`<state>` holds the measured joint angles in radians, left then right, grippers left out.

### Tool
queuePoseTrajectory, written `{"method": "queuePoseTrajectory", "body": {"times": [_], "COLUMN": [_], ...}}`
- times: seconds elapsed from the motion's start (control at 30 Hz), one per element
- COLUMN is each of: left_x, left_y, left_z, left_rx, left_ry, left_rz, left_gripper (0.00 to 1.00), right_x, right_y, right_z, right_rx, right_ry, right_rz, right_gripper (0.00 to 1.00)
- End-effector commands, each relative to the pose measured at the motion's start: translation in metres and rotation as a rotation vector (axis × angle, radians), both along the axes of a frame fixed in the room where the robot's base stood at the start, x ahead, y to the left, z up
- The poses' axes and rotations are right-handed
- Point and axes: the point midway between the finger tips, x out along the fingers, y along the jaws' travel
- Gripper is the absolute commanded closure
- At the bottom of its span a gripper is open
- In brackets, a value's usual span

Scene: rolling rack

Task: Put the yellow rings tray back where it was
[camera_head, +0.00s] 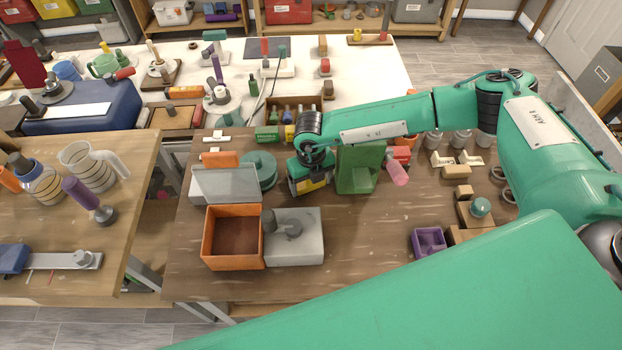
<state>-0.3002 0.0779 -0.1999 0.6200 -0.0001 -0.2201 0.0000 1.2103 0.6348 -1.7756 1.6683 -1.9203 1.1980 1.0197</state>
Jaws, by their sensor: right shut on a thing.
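My right gripper (308,184) reaches over the middle of the brown wooden table from the right and points down. It is shut on a small yellow thing (316,185), of which only a part shows between the green gripper parts. I cannot tell from this view whether it is the yellow rings tray, and no rings show on it. The yellow thing is just left of a green box (357,168). Whether it touches the table is hidden. My left gripper is not in view.
An orange open box (233,238) and a grey box (305,246) stand front left of the gripper. A teal round piece (260,170) lies to its left. A purple tray (429,240) and wooden blocks stand at the right. The table front between them is clear.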

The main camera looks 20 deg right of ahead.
Motion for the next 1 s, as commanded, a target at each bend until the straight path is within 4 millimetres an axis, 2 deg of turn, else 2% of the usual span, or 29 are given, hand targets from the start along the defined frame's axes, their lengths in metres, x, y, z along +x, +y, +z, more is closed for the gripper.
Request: {"method": "queuePoseTrajectory", "body": {"times": [0.27, 0.3, 0.33, 0.7, 0.77, 1.0], "left_x": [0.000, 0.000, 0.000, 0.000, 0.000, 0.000], "left_y": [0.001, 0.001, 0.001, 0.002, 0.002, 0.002], "left_z": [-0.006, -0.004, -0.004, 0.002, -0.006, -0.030], "left_rx": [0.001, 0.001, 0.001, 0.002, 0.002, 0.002], "left_ry": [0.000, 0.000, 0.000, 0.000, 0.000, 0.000], "left_rz": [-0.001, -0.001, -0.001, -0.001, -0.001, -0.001], "left_gripper": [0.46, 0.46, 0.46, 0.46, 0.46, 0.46], "right_x": [0.000, 0.000, 0.000, 0.000, 0.001, 0.001], "right_y": [0.000, 0.000, 0.000, 0.000, 0.001, 0.000], "right_z": [-0.005, -0.003, -0.002, 0.003, 0.006, 0.055], "right_rx": [0.001, 0.001, 0.001, 0.000, 0.002, 0.003], "right_ry": [0.000, -0.001, 0.000, -0.001, -0.003, -0.005], "right_rz": [0.000, 0.000, 0.000, 0.000, 0.001, 0.001], "right_gripper": [0.43, 0.12, 0.11, 0.11, 0.11, 0.11]}}
